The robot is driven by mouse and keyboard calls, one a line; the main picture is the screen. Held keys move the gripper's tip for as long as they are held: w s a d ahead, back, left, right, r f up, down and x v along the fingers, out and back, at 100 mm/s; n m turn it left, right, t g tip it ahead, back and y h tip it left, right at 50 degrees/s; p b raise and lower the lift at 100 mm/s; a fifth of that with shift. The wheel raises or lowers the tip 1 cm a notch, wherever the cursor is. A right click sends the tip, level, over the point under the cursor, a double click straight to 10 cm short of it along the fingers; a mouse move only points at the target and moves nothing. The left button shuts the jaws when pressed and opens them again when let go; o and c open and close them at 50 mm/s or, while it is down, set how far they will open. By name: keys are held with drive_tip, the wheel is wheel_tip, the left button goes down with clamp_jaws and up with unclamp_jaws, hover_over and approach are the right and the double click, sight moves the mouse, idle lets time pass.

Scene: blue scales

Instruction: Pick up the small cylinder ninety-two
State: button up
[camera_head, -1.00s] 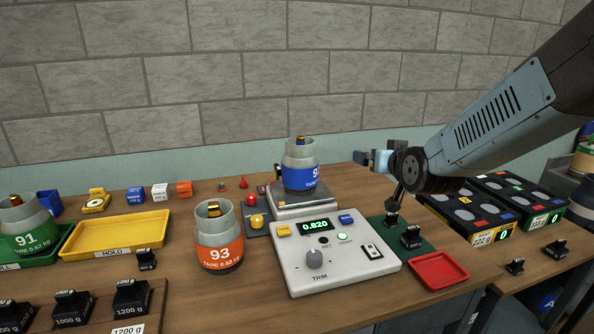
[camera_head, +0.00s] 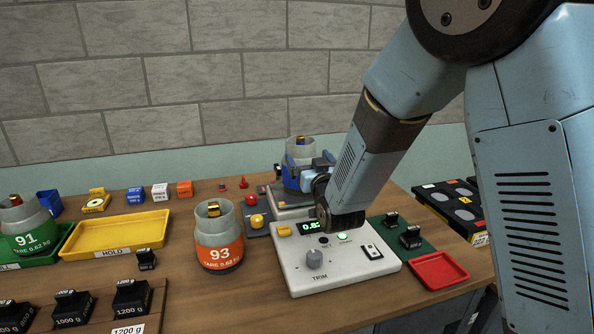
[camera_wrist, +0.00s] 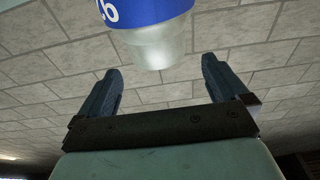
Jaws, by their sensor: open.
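The blue-banded cylinder (camera_head: 301,147) stands upright on the scale's pan (camera_head: 290,205). Its grey neck and brass-coloured top show, but my gripper and forearm hide much of its band. In the wrist view the cylinder (camera_wrist: 150,12) appears upside down, its blue band and part of its number at the top edge. My gripper (camera_head: 307,173) is at the cylinder's near side, at band height. In the wrist view its two fingers (camera_wrist: 162,66) are spread, with the pale neck lined up between their tips. Contact cannot be told.
The control box (camera_head: 345,262) with a partly hidden green display stands just below my forearm. The orange cylinder 93 (camera_head: 219,254) is left of it, green cylinder 91 (camera_head: 28,240) far left. A yellow tray (camera_head: 117,231), a red tray (camera_head: 438,270) and black weights (camera_head: 130,296) lie around.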

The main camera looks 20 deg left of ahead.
sight(300, 143)
drive_tip(key=shift+x, duration=4.7)
drive_tip(key=shift+d, duration=0.15)
drive_tip(key=shift+c, duration=0.4)
drive_tip(key=c, duration=1.6)
